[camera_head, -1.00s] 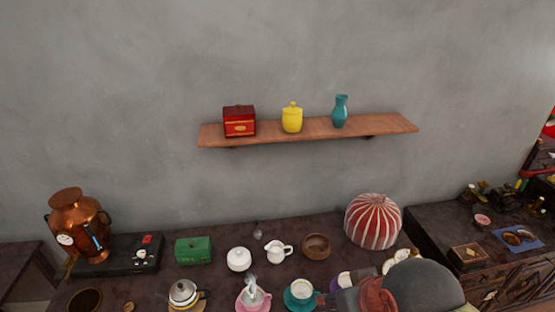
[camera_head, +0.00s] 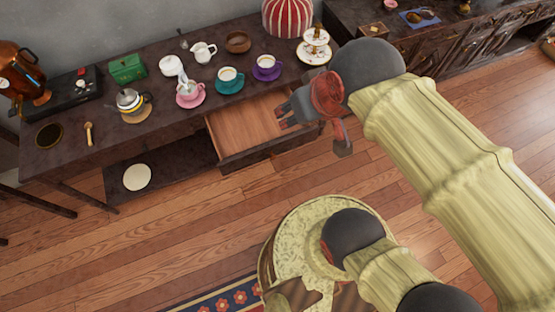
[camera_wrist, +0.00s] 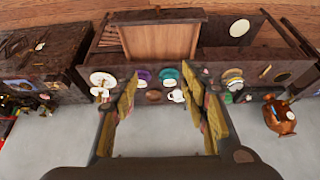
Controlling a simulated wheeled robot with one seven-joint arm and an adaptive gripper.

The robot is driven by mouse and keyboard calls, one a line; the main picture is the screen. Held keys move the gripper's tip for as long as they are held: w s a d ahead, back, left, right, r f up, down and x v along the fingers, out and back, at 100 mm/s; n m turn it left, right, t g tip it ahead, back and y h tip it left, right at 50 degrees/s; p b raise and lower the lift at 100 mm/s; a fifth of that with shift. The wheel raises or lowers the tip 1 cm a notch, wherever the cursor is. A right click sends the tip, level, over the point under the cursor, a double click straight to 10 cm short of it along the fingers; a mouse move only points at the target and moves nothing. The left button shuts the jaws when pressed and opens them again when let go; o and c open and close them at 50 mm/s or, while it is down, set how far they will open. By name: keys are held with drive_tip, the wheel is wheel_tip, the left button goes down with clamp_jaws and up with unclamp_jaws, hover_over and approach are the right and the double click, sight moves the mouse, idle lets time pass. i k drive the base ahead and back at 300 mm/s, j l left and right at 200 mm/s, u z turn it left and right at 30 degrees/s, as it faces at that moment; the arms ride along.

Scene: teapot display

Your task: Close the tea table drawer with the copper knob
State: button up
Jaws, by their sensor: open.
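The tea table (camera_head: 70,145) has one drawer pulled out, with a bare wooden inside (camera_head: 248,122) and a dark front panel (camera_head: 262,153). In the wrist view the open drawer (camera_wrist: 160,42) shows upside down at the top, apart from my fingers. I cannot make out the copper knob clearly in either view. My gripper (camera_head: 314,135) is open and empty, at the right side of the drawer in the head view, its fingers pointing toward the table. In the wrist view, my gripper (camera_wrist: 160,95) has its two fingers spread wide with nothing between them.
Cups on saucers, including a teal cup (camera_head: 230,78) and purple cup (camera_head: 266,66), stand on the tabletop behind the drawer. A tiered stand (camera_head: 315,45) is near my arm. A low shelf (camera_head: 160,165) is under the table. A dark cabinet (camera_head: 440,40) stands right. Floor in front is open.

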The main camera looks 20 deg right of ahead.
sight(245, 134)
drive_tip(key=j+z, duration=0.15)
drive_tip(key=j, duration=1.35)
drive_tip(key=i, duration=0.05)
